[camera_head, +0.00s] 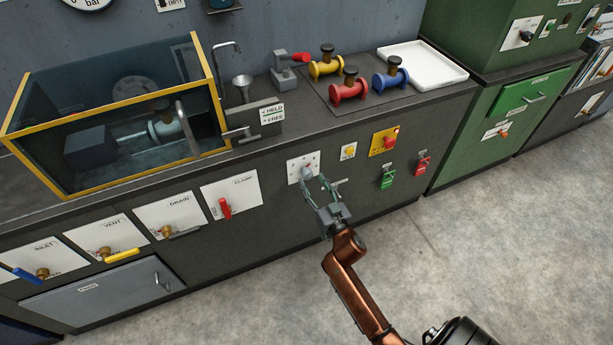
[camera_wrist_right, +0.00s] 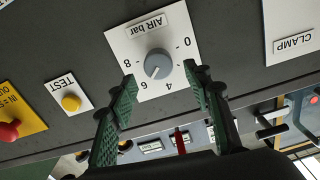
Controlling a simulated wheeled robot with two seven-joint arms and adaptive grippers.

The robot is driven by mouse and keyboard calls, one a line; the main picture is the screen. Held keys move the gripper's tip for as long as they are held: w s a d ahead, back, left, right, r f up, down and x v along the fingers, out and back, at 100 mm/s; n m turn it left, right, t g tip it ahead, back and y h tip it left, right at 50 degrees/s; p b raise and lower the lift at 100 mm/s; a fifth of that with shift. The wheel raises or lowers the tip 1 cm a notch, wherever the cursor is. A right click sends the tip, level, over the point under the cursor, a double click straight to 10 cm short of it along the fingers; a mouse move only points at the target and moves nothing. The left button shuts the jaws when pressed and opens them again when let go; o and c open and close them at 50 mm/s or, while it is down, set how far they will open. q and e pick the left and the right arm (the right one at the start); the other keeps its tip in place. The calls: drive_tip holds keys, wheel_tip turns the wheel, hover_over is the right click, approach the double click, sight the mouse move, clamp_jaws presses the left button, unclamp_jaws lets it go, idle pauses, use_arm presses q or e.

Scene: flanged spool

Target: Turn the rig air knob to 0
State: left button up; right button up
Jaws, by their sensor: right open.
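The air knob (camera_wrist_right: 158,64) is a round grey dial on a white plate (camera_wrist_right: 186,20) marked "AIR bar" with a scale of numbers around it. Its light pointer mark points down in the right wrist view, roughly toward the 6, not the 0. In the head view the knob (camera_head: 306,172) sits on the cabinet front, partly behind my gripper. My right gripper (camera_head: 315,186) is open in front of the knob. Its two green-padded fingers (camera_wrist_right: 160,76) spread below and to either side of the knob in the wrist view, without visible grip. My left gripper is out of view.
Spools (camera_head: 348,90) and a white tray (camera_head: 424,65) stand on the bench above. The floor in front is clear.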

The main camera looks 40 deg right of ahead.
sight(309, 176)
drive_tip(key=shift+b+x, duration=0.5)
drive_tip(key=shift+x, duration=1.65)
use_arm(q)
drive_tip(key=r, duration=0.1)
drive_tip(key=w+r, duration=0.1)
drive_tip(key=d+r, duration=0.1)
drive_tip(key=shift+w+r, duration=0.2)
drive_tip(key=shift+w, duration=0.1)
use_arm(e)
drive_tip(key=shift+f, duration=0.15)
drive_tip(key=c, duration=1.2)
drive_tip(key=shift+o, duration=0.2)
